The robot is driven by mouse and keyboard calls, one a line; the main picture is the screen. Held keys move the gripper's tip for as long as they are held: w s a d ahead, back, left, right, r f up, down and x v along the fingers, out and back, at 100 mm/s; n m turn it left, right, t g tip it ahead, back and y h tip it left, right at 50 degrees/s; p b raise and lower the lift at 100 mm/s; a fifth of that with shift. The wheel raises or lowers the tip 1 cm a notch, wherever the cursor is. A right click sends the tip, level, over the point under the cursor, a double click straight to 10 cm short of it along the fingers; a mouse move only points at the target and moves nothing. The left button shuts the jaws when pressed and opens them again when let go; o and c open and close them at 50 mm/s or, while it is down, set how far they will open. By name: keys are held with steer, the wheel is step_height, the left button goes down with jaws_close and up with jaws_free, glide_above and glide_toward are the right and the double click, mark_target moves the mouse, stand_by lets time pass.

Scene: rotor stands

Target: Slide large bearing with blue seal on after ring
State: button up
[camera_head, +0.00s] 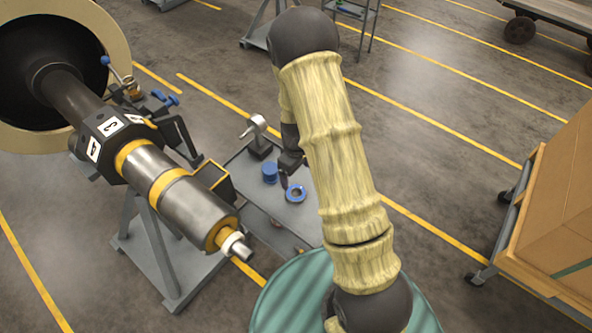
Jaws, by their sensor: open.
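A rotor shaft (185,203) lies on a stand at the left, its stepped free end pointing to the lower right. A gold ring (166,184) sits around its thick grey part, and another gold band (128,154) is nearer the black numbered hub. My arm hides part of the cart, and the gap between fingers and bearing is unclear.
A blue cylinder (270,173) and a grey tool on a dark base (257,135) stand on the cart (238,174). A black bracket (212,181) projects beside the shaft. A cart with a large box (565,200) stands at right.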

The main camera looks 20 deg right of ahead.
mark_target(296, 195)
steer(key=shift+s+a, duration=0.1)
steer(key=shift+a, duration=0.1)
step_height(296, 195, down, 10)
steer(key=b, duration=0.7)
steer(key=shift+d+b, duration=0.1)
steer(key=shift+b, duration=0.2)
steer(key=c, duration=0.9)
steer(key=w+m, duration=0.1)
steer(key=m, duration=0.1)
steer(key=w+r+m, duration=0.2)
steer(key=m, duration=0.1)
steer(key=shift+w+m, duration=0.3)
steer(key=shift+w+r+m, duration=0.35)
steer(key=shift+w+m, duration=0.05)
steer(key=shift+m, duration=0.4)
